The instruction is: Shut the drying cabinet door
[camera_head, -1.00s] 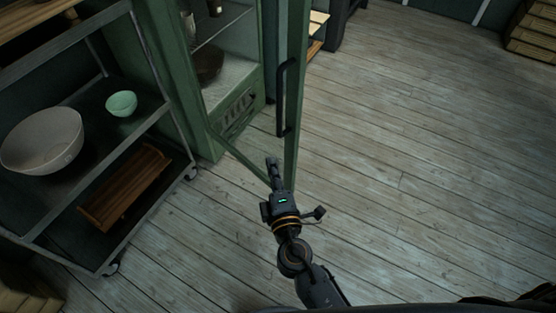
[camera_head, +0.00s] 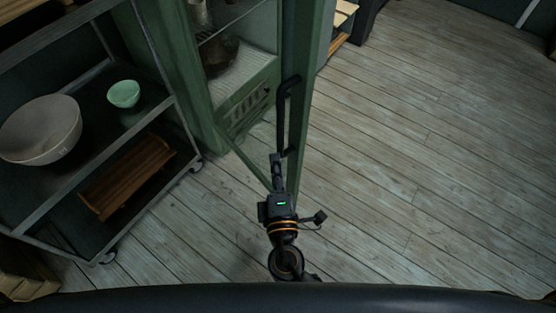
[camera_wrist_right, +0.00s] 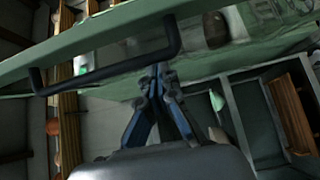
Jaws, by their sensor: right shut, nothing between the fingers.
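The green drying cabinet (camera_head: 176,62) stands at the upper left of the head view, and its interior is exposed. Its green-framed glass door (camera_head: 309,75) stands open, swung out toward me. A long black handle (camera_head: 283,118) is on the door; it also crosses the right wrist view (camera_wrist_right: 112,71). My right gripper (camera_head: 277,158) is shut and empty. Its tips are beside the handle's lower end in the head view and just below the handle bar in the wrist view (camera_wrist_right: 160,72). I cannot tell whether they touch the door. My left gripper is not in view.
A dark metal cart (camera_head: 85,207) stands left of the cabinet, holding a large pale bowl (camera_head: 40,130), a small mint bowl (camera_head: 123,94) and a wooden tray (camera_head: 127,178). A dark pot (camera_head: 218,55) is inside the cabinet. The plank floor (camera_head: 430,150) at right is clear.

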